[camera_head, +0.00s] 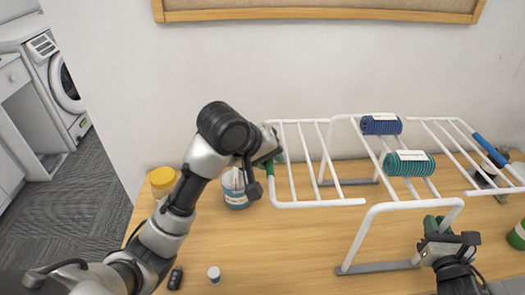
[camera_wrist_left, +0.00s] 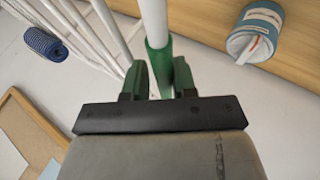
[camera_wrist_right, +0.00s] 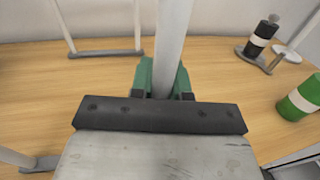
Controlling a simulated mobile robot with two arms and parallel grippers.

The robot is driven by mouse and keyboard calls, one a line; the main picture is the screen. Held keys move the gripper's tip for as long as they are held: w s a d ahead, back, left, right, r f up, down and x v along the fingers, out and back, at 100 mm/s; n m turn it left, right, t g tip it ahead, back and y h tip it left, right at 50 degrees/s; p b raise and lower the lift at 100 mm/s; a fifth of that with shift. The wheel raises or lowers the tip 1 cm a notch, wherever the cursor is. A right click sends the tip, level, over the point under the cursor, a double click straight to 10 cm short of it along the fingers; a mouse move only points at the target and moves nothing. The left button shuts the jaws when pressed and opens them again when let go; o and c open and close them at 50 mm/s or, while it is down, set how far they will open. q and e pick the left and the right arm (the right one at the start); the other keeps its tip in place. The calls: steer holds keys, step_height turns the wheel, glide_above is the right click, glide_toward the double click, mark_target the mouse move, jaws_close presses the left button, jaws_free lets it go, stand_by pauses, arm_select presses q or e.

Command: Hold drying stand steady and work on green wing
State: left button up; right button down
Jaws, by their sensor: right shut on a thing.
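The white drying stand (camera_head: 400,206) stands on the wooden table with a wing out on each side. The green wing (camera_head: 298,203) is the left one, spread about level, with a green sleeve (camera_wrist_left: 157,60) on its outer bar. My left gripper (camera_head: 268,163) is at that outer bar. In the left wrist view its fingers (camera_wrist_left: 158,78) are open, one on each side of the green sleeve. My right gripper (camera_head: 441,224) is low at the stand's front right. In the right wrist view its fingers (camera_wrist_right: 165,78) are shut on a white stand leg (camera_wrist_right: 172,35).
A blue towel roll (camera_head: 381,124) and a teal towel roll (camera_head: 409,163) lie on the stand's top. The right wing has a blue sleeve (camera_head: 489,149).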

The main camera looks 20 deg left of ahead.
arm_select(q)
steer(key=v, duration=1.1)
steer(key=shift+s+r, duration=0.2)
arm_select(e)
steer(key=shift+d, duration=0.15)
arm_select(q)
steer(key=shift+a, duration=0.15)
arm_select(e)
steer(key=c, duration=1)
jaws_free()
